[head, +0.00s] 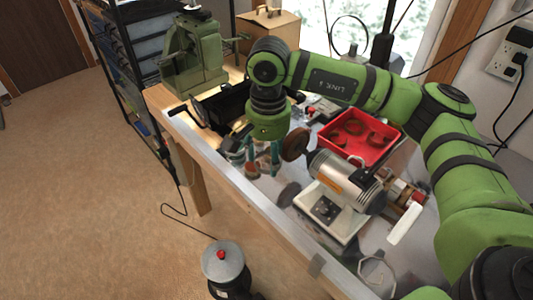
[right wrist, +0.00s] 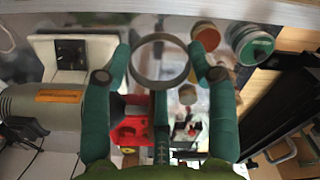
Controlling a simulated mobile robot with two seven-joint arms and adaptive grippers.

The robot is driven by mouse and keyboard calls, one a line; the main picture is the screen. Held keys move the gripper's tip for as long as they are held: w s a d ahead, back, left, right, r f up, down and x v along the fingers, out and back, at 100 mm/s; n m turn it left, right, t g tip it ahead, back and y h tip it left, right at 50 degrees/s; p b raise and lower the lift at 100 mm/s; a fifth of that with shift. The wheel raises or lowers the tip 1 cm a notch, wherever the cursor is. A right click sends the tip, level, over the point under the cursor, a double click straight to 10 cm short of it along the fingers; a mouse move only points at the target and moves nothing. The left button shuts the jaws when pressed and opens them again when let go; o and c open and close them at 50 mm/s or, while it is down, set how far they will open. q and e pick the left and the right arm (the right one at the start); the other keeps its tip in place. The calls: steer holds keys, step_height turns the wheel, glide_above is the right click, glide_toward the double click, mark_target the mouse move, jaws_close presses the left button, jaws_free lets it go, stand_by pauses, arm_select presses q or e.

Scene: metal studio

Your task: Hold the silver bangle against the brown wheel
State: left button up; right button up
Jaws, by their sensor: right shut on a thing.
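My right gripper (head: 262,170) points down over the bench, just left of the brown wheel (head: 295,144) in the head view. In the right wrist view its green fingers (right wrist: 160,65) are shut on the silver bangle (right wrist: 160,84), a thin metal ring held at the fingertips. The bangle is too small and covered to make out clearly in the head view. The brown wheel sits on the left end of the grey bench grinder (head: 345,178). A gap shows between wheel and gripper in the head view. I cannot make out the wheel in the right wrist view. My left gripper is not in view.
A red tray (head: 358,135) with brown rings lies behind the grinder. A green machine (head: 195,60) stands at the bench's far left, with a black bin (head: 225,107) in front. Small jars (right wrist: 206,36) stand near the gripper. The bench front edge is close.

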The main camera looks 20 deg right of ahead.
steer(key=shift+d+b, duration=0.3)
steer(key=shift+d, duration=0.05)
stand_by(0.6)
